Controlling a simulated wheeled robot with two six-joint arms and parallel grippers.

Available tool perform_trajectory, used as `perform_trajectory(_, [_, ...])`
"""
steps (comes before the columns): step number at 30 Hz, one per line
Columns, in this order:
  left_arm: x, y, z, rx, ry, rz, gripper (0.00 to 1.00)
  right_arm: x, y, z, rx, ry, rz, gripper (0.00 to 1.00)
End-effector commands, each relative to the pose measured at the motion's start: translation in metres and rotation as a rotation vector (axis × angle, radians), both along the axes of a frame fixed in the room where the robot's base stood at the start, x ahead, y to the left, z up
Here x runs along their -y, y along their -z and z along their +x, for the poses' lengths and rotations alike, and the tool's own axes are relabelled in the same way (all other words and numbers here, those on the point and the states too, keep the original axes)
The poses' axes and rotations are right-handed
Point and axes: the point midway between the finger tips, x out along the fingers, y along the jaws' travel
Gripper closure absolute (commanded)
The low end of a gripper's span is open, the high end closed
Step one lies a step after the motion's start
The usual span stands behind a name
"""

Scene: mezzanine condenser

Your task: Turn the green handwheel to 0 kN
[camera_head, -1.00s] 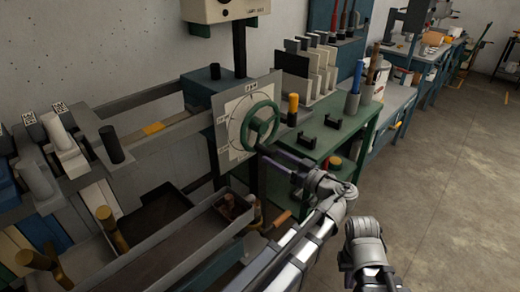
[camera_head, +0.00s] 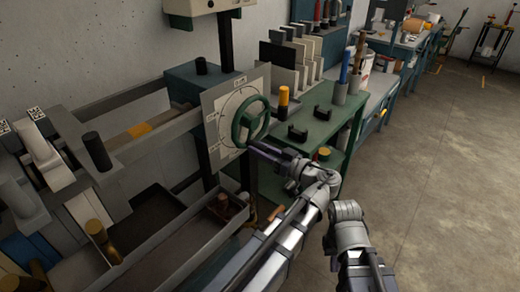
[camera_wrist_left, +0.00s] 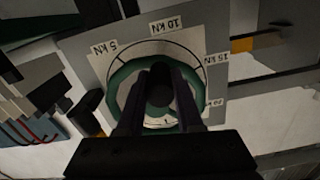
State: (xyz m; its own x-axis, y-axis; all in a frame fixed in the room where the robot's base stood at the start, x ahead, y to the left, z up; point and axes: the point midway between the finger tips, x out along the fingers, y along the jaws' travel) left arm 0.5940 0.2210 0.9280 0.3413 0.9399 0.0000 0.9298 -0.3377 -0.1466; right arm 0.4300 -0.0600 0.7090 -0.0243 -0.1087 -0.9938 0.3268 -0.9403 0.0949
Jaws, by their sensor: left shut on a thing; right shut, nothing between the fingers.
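The green handwheel (camera_head: 250,120) stands upright in front of a pale square dial plate (camera_head: 212,104) with a printed ring and kN labels. My left gripper (camera_head: 256,147) reaches it from the lower right and is shut on it, at the wheel's lower part in the head view. In the left wrist view the two dark fingers (camera_wrist_left: 160,92) cover the wheel's middle, and its green rim (camera_wrist_left: 119,78) shows around them. The labels 5 kN, 10 kN and 15 kN are readable there; another at lower right is unclear. My right arm shows at the bottom, but its gripper fingers are not visible.
A green bench (camera_head: 322,130) with a yellow-topped cylinder (camera_head: 283,99) and black brackets stands right behind the wheel. A grey tray (camera_head: 180,240) lies below left. Rails and clamps fill the left. Open floor (camera_head: 440,170) lies to the right.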

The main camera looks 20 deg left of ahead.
Motion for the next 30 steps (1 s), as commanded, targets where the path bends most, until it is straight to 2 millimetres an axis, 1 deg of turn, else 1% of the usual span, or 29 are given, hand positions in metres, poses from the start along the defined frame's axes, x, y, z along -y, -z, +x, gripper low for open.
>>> perform_trajectory(1, [-0.0001,0.0,-0.0001,-0.001,0.0,0.0,0.9,0.0,0.0,0.0,0.0,0.0,0.0,1.0])
perform_trajectory(4, [-0.0001,0.0,-0.0001,-0.001,0.0,0.0,1.0,0.0,0.0,0.0,0.0,0.0,0.0,1.0])
perform_trajectory(30, [-0.0001,0.0001,-0.0002,-0.001,0.0,0.0,1.0,0.0,0.0,0.0,0.0,0.0,0.0,1.0])
